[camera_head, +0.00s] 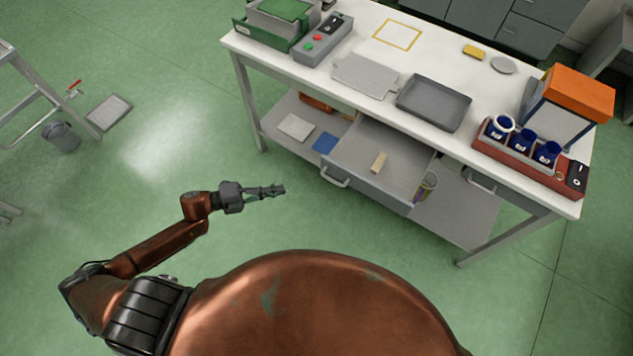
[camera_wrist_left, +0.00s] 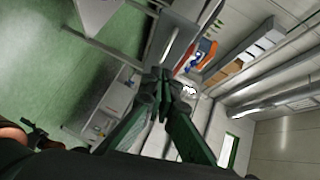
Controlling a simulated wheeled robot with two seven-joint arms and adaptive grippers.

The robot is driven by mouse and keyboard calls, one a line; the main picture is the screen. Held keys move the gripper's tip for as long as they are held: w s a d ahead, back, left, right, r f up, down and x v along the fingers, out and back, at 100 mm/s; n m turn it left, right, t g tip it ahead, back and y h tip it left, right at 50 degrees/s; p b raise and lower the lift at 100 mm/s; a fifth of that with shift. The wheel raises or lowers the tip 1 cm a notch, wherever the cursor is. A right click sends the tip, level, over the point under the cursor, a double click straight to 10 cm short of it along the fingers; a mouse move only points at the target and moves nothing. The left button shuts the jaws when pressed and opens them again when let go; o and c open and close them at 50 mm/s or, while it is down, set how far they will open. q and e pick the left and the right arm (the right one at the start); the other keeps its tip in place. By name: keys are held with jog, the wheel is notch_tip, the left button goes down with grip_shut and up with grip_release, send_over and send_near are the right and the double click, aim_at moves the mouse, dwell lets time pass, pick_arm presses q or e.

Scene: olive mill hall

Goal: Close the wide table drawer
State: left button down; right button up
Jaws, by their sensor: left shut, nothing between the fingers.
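The wide table drawer (camera_head: 352,181) is grey and stands pulled out from under the white-topped table (camera_head: 420,80). A small beige block (camera_head: 379,162) lies inside it. Its bar handle (camera_head: 334,178) shows at the left of its front. My left gripper (camera_head: 279,190) is shut and empty, over the green floor to the left of the drawer front and apart from it. In the left wrist view the fingers (camera_wrist_left: 165,95) are together with nothing between them. My right gripper is in neither view.
A wire cup (camera_head: 429,183) stands by the drawer's right end. A second handle (camera_head: 480,182) shows to its right. Blue jars in a red rack (camera_head: 520,158) stand at the tabletop's right edge. A stepladder (camera_head: 40,100) stands at left. The floor before the drawer is clear.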

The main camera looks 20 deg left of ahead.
pick_arm(q)
jog(key=w+d+m+g, duration=0.1)
jog(key=w+d, duration=0.6)
jog(key=d, duration=0.4)
jog(key=shift+d+f+h+b, duration=0.15)
jog(key=shift+f+h+b, duration=0.15)
jog(key=shift+f+b, duration=0.15)
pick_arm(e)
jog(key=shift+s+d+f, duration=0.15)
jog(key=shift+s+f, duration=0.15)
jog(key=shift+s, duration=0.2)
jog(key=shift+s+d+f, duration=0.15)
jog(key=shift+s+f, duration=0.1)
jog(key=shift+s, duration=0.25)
pick_arm(q)
jog(key=shift+w, duration=0.15)
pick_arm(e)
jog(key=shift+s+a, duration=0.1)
